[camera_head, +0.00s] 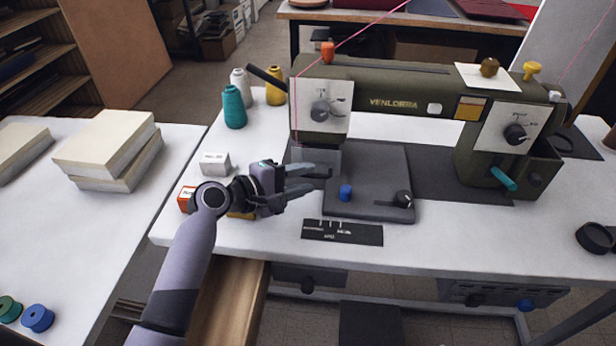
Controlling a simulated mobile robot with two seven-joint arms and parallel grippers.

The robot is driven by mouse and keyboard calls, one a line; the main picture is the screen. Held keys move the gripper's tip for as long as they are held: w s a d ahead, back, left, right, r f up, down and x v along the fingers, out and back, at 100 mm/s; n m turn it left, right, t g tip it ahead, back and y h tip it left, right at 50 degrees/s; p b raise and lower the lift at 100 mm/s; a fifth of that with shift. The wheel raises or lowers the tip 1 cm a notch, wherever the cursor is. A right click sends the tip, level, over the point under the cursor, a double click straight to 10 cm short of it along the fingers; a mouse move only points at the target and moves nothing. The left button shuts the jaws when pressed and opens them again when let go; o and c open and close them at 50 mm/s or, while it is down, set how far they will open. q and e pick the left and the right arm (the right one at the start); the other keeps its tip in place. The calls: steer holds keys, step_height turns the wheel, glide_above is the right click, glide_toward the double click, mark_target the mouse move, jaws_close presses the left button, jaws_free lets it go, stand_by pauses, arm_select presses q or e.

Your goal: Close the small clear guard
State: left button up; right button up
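The olive-green sewing machine (395,90) stands on the white table, its head on the left with a dial plate. Under the head, above the dark grey bed (375,175), is a small greyish, see-through-looking panel (322,158) that seems to be the clear guard. Its edges are hard to make out, and I cannot tell its exact angle. My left gripper (304,180) is just in front of and below it, fingers pointing right and apart, with nothing visible between them. I cannot tell whether a finger touches the panel. My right gripper is not in view.
Thread cones, one teal (233,107), stand behind left. A white box (215,163) and an orange box (187,198) sit beside my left wrist. A black labelled strip (342,232) lies in front.

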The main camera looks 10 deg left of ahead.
arm_select(q)
steer(key=shift+x, duration=0.95)
jaws_close()
steer(key=shift+w+f+t+b, duration=0.15)
steer(key=shift+f+t+b, duration=0.2)
steer(key=shift+b, duration=0.75)
steer(key=shift+w+f+m+t+b, duration=0.15)
steer(key=shift+m+t+b, duration=0.2)
steer(key=shift+b, duration=0.3)
jaws_free()
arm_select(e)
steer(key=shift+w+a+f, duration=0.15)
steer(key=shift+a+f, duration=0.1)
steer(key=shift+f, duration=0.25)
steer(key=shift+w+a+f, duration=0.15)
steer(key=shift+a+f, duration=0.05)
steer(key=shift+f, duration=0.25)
arm_select(q)
steer(key=shift+r, duration=0.25)
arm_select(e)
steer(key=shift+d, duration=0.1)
